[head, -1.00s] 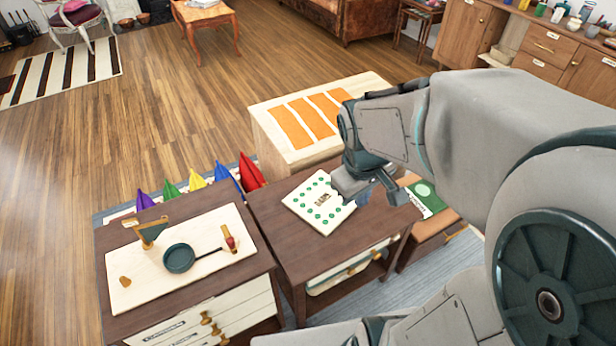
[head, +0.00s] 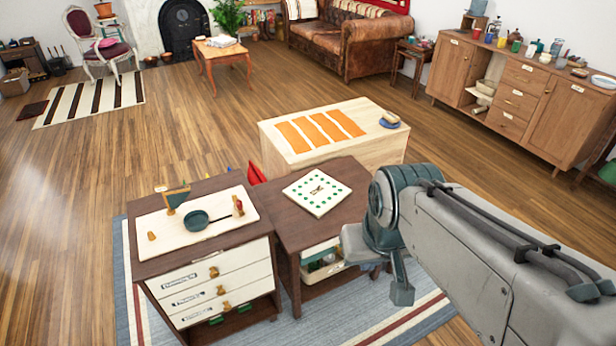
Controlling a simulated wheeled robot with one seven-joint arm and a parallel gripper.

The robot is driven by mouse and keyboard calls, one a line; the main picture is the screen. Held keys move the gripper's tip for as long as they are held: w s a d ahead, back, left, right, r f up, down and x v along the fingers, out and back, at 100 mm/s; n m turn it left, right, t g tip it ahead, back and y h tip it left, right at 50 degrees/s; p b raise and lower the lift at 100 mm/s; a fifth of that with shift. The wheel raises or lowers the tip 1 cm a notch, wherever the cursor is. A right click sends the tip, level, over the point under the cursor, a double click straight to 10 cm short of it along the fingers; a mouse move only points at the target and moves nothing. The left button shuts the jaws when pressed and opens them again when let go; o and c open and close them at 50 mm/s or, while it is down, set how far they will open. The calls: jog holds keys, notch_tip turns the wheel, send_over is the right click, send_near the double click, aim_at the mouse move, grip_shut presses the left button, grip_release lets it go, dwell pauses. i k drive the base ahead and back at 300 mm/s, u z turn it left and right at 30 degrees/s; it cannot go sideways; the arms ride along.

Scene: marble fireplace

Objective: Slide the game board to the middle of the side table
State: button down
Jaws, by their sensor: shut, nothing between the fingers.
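The game board (head: 317,192) is a flat, pale square with green dots around its edge and a dark mark at its centre. It lies flat on the dark brown side table (head: 289,232), with bare wood around it and a wider bare strip at the front than at the back. My gripper (head: 378,268) is shut and empty. It shows to the right of and in front of the board, apart from it, and my wrist covers the table's right front part.
A drawer cabinet (head: 152,262) stands left of the table, its tray (head: 230,228) bearing a small pan (head: 196,220). A pale wooden chest (head: 277,150) with orange strips stands behind. Open wooden floor lies to the left.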

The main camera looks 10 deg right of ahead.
aim_at(317, 192)
jog(key=z, duration=0.9)
jog(key=i, duration=0.8)
jog(key=u, duration=0.35)
jog(key=i, duration=0.7)
jog(key=u, duration=0.95)
jog(key=i, duration=0.35)
jog(key=u, duration=0.25)
